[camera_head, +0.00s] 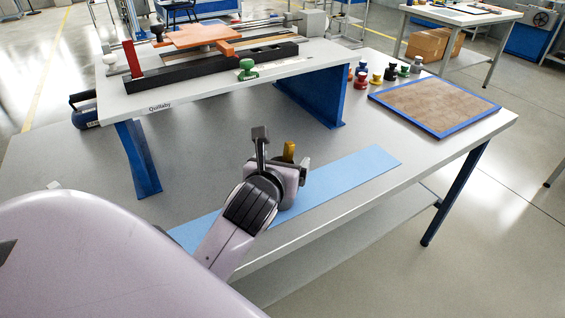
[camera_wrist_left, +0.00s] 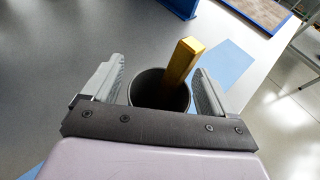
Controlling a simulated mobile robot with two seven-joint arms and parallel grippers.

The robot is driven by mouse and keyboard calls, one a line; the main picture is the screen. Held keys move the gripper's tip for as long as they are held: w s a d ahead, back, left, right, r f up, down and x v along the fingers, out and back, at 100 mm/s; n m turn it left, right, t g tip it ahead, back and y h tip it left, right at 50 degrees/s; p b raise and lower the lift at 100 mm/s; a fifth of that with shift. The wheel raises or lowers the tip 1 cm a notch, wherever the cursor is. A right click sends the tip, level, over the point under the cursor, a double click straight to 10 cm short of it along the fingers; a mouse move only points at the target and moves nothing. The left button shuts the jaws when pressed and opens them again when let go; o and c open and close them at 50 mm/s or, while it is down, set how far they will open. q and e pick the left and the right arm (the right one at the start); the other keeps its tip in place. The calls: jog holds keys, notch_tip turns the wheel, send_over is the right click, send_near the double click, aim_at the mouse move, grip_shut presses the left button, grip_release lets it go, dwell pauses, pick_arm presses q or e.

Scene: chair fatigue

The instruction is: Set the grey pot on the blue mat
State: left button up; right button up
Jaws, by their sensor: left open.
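The grey pot (camera_wrist_left: 155,94) is a round open cup with a gold bar (camera_wrist_left: 182,66) standing tilted in it. In the head view the bar's top (camera_head: 289,151) shows, but the pot is mostly hidden behind my left gripper (camera_head: 282,158). In the left wrist view my left gripper (camera_wrist_left: 158,72) is open, with one finger on each side of the pot. The blue mat (camera_head: 350,174) is a long light-blue strip along the table's front; it also shows in the wrist view (camera_wrist_left: 232,62). I cannot tell whether the pot touches the mat. My right gripper is out of view.
A raised white shelf (camera_head: 190,95) on blue legs (camera_head: 140,160) stands behind, bearing a test rig. A blue-edged brown board (camera_head: 435,103) lies at the right. Several small coloured knobs (camera_head: 377,78) stand beside it. The mat's right part is clear.

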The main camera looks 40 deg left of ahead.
pick_arm(q)
jog(key=v, duration=0.7)
jog(key=shift+s, duration=0.2)
jog(key=shift+d, duration=0.15)
